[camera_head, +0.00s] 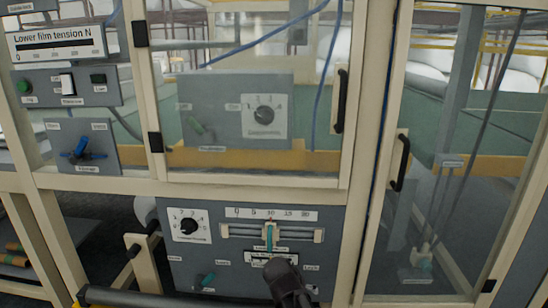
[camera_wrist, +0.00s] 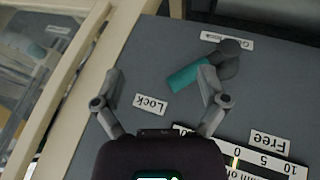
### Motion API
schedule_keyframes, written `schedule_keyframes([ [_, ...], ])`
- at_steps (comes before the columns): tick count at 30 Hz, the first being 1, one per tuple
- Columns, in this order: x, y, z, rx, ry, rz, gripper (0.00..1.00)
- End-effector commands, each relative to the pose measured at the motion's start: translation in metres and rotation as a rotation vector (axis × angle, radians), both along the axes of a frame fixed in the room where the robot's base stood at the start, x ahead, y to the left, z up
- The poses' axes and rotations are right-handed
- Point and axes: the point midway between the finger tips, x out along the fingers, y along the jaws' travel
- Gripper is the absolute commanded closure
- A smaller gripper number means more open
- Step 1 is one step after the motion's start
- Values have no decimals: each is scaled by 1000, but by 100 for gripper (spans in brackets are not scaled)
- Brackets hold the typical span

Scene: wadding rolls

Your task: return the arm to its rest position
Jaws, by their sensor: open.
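My gripper (camera_head: 290,283) is a dark shape at the bottom of the head view, in front of the grey lower panel (camera_head: 345,220). I cannot clearly match this lever in the head view, where my gripper hides part of the panel.
The lower panel carries a slider with a teal pointer (camera_head: 269,236), a black knob (camera_head: 188,226) and another teal lever (camera_head: 204,281). Cream frames hold glass doors with black handles (camera_head: 400,163). A dark roller (camera_head: 135,298) lies at the lower left.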

Motion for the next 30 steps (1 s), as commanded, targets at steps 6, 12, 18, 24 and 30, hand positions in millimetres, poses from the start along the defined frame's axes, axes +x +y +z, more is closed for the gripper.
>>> schedule_keyframes([
  [6,-25,-40,-17,113,176,-1,7],
  [12,-46,-64,-26,231,298,30,7],
  [18,-60,-77,-29,325,366,66,7],
  [24,-72,-88,-30,408,412,99,7],
  [30,-71,-86,-2,402,411,102,7],
])
